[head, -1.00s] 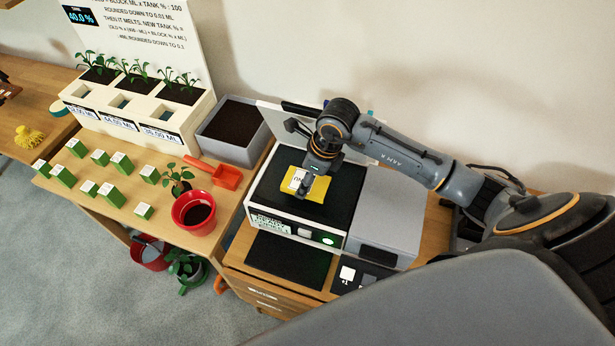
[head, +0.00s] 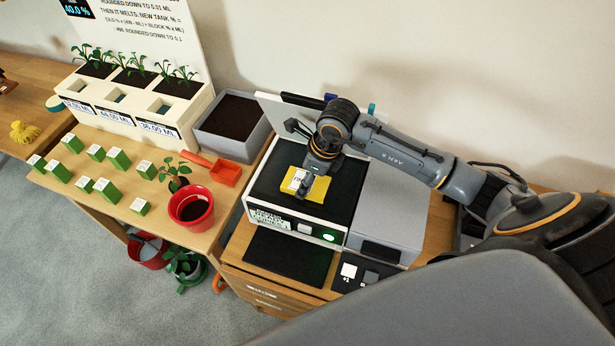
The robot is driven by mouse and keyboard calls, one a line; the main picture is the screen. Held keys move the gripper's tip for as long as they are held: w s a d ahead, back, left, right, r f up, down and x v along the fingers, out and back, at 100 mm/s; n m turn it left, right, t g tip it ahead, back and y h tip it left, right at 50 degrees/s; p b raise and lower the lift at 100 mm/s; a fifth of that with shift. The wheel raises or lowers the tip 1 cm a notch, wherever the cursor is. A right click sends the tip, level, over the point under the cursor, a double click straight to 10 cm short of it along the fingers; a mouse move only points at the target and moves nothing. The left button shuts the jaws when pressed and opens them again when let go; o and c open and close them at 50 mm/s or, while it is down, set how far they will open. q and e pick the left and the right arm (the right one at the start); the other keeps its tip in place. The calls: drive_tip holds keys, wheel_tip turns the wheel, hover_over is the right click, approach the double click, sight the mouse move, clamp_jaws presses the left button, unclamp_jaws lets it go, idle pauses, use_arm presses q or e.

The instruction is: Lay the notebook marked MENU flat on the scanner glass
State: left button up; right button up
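The yellow notebook (head: 289,191) with a white label lies over the dark scanner glass (head: 268,176). It looks flat, but I cannot tell whether it touches the glass all over. The label's lettering is too small to read surely. The scanner (head: 275,222) is a white box with a green-lit button on its front. My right gripper (head: 306,192) points down at the notebook's right part and covers some of it. Its fingertips are too small and overlapped to tell whether they grip the notebook. My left gripper is not in view.
A grey box (head: 385,210) stands right of the scanner, and a black mat (head: 288,259) lies in front. To the left are a red pot (head: 190,208), a grey soil bin (head: 232,118), a white planter (head: 135,115) and several green blocks (head: 118,158).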

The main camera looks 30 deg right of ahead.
drive_tip(key=shift+f, duration=0.25)
drive_tip(key=o, duration=1.3)
drive_tip(key=shift+c, duration=0.2)
drive_tip(key=shift+r, duration=0.1)
drive_tip(key=shift+d+r, duration=0.1)
drive_tip(key=shift+r, duration=0.2)
drive_tip(key=v, duration=0.4)
drive_tip(key=shift+s+d+r, duration=0.2)
drive_tip(key=shift+s+d, duration=0.1)
drive_tip(key=shift+s, duration=0.05)
drive_tip(key=s+d, duration=0.3)
drive_tip(key=s, duration=0.1)
drive_tip(key=s+d, duration=0.4)
drive_tip(key=shift+s+d+f, duration=0.1)
drive_tip(key=shift+s+d, duration=0.1)
